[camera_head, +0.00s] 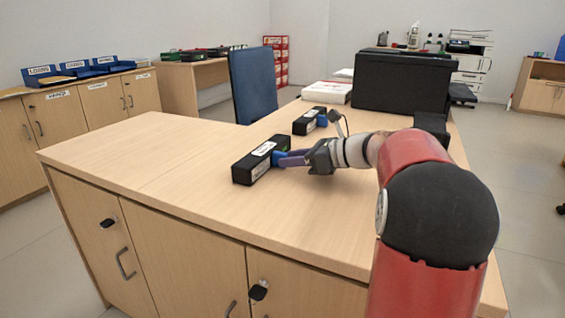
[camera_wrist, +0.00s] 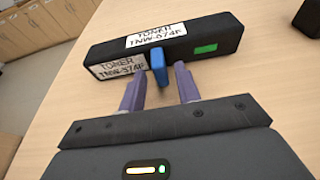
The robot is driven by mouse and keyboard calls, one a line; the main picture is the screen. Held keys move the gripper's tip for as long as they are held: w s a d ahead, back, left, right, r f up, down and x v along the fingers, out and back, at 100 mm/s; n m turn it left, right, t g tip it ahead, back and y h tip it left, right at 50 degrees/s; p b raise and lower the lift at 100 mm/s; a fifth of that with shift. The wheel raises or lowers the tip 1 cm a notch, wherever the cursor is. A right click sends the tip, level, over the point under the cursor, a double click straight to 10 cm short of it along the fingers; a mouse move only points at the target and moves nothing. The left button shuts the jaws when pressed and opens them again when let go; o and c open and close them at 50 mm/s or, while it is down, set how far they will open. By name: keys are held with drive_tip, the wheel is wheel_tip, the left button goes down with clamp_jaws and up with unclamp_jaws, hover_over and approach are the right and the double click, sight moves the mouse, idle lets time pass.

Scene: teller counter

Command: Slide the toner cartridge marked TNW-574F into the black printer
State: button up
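A long black toner cartridge (camera_head: 252,167) lies on the wooden counter; in the wrist view, white labels on this cartridge (camera_wrist: 215,35) read TONER TNW-574F. It has a blue tab (camera_wrist: 158,66) on its near side and a green patch near its right end. My gripper (camera_head: 287,158) is open at the tab. In the wrist view its purple fingers (camera_wrist: 159,80) stand either side of the tab, with gaps. A large black boxy unit (camera_head: 400,82) stands further back on the counter; I cannot tell whether it is the printer.
A second black cartridge (camera_head: 304,124) with a blue tab lies behind the first. A white box (camera_head: 326,93) sits further back, and a smaller black object (camera_head: 432,123) is partly hidden by my arm. A blue chair (camera_head: 253,84) stands behind the counter. The counter's left part is clear.

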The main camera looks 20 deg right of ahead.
drive_tip(key=shift+x, duration=0.8)
drive_tip(key=shift+c, duration=0.4)
drive_tip(key=shift+r, duration=0.1)
clamp_jaws()
drive_tip(key=shift+r+p, duration=0.4)
drive_tip(key=shift+p, duration=0.25)
drive_tip(key=shift+f, duration=0.15)
drive_tip(key=shift+s+d+f+p+v, duration=0.15)
drive_tip(key=shift+f+p+v, duration=0.5)
drive_tip(key=shift+v, duration=2.1)
drive_tip(key=shift+s+d+f+p+v, duration=0.1)
drive_tip(key=shift+f+p+v, duration=0.55)
drive_tip(key=shift+v, duration=2.15)
drive_tip(key=shift+s+d+f+p+v, duration=0.15)
drive_tip(key=shift+f+p+v, duration=0.55)
drive_tip(key=shift+v, duration=2.05)
drive_tip(key=shift+r, duration=0.15)
